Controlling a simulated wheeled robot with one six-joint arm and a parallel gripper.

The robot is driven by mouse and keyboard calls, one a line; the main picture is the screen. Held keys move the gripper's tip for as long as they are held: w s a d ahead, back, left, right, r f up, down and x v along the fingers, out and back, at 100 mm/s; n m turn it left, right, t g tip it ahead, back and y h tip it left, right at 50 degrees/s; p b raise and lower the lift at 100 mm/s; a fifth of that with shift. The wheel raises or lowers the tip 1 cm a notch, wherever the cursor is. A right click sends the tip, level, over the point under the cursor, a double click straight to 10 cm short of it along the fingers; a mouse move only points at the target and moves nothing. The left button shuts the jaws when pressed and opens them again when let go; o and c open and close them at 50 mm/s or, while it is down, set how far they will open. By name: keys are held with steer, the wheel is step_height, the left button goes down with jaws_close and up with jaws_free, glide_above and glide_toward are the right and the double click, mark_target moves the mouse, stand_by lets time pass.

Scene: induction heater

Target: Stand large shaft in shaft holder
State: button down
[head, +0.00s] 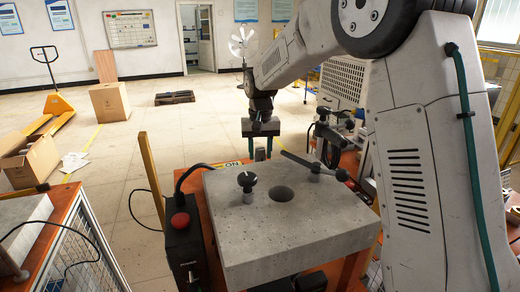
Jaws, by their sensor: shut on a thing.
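My gripper (262,155) points down just beyond the far edge of a thick grey block. Its two greenish fingers stand apart, and their lower ends pass behind the block's edge. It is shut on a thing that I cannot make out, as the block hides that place. The grey block (250,244) has a round dark hole (282,194) in its top; I cannot tell whether this is the shaft holder. No large shaft can be clearly identified. A short metal cylinder (6,266) shows at the far left edge, partly cut off.
An orange table (62,202) is at lower left. Open floor lies beyond.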

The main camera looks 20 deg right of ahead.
steer(key=shift+f, duration=0.85)
steer(key=c, duration=0.8)
jaws_free()
steer(key=shift+o, duration=0.2)
step_height(320, 180, up, 8)
steer(key=shift+f, duration=0.1)
